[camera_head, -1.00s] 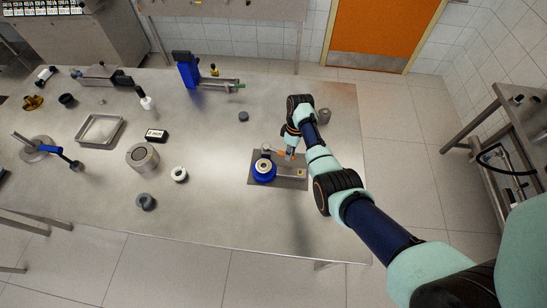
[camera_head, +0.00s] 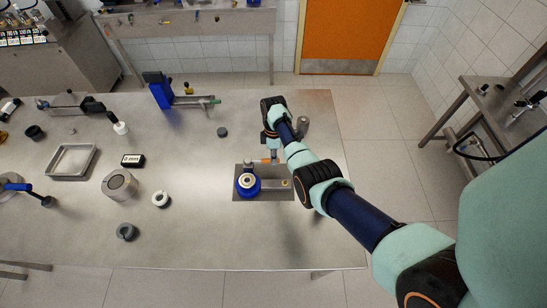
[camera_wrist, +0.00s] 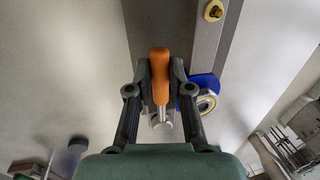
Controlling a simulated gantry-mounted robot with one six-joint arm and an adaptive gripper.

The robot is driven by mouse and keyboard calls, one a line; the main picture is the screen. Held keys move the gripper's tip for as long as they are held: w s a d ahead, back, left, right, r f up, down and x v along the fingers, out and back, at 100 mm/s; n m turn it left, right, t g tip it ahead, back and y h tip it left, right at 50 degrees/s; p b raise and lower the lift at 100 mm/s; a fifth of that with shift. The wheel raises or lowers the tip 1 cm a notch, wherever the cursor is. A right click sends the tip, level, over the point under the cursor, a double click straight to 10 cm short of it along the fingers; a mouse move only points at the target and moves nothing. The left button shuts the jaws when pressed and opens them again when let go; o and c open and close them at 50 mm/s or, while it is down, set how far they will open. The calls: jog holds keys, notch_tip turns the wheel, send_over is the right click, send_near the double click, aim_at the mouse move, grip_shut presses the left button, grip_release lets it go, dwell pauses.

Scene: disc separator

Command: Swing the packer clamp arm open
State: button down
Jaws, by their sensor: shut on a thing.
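The packer clamp arm's orange handle (camera_wrist: 160,85) is between the two dark fingers of my gripper (camera_wrist: 161,70), which are shut on it in the wrist view. A bright metal rod end continues below the handle. In the head view the orange handle (camera_head: 265,161) lies level, just behind the blue round packer body (camera_head: 248,186), with my gripper (camera_head: 273,158) over its right part. The packer's grey base plate (camera_head: 277,197) lies flat on the table. In the wrist view the blue body (camera_wrist: 206,88) is partly hidden by the right finger.
The steel table (camera_head: 200,235) is clear in front of the packer.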

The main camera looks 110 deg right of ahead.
jog(key=c, duration=1.1)
grip_release()
jog(key=shift+o, duration=0.2)
jog(key=shift+r, duration=0.1)
notch_tip(320, 180, up, 7)
jog(key=d, duration=0.1)
jog(key=shift+s+d+r, duration=0.15)
jog(key=shift+d, duration=0.1)
